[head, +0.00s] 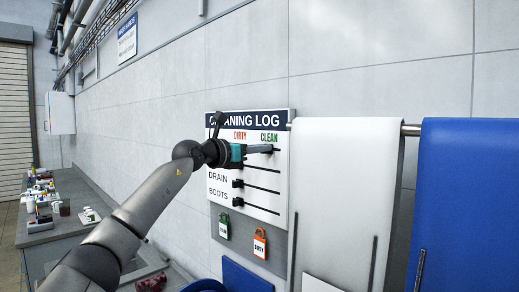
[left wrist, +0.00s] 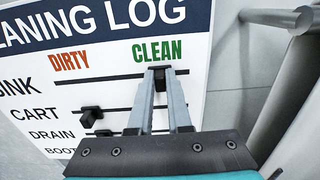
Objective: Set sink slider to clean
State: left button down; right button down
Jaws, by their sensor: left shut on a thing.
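The cleaning log board (head: 222,222) hangs on the wall, with DIRTY and CLEAN headings. My left gripper (head: 268,149) reaches the top row from the left. In the left wrist view its two fingers (left wrist: 161,76) are shut on the black sink slider (left wrist: 160,70). The slider sits on the SINK line directly below the word CLEAN, near the line's right end. My right gripper is not in view.
Lower sliders, such as the cart slider (left wrist: 90,117) and drain slider (head: 237,183), sit toward DIRTY. A green tag (head: 224,227) and an orange tag (head: 259,243) hang below. A rail (head: 411,130) with a white sheet (head: 345,190) and blue sheet (head: 470,200) stands close on the right.

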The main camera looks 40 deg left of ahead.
pick_arm(q)
jog(key=c, duration=1.1)
grip_release()
jog(key=shift+d, duration=0.2)
jog(key=shift+o, duration=1.3)
jog(key=s+a+b, duration=0.1)
jog(key=s+b, duration=1)
jog(key=s, duration=0.4)
jog(key=shift+a, duration=0.2)
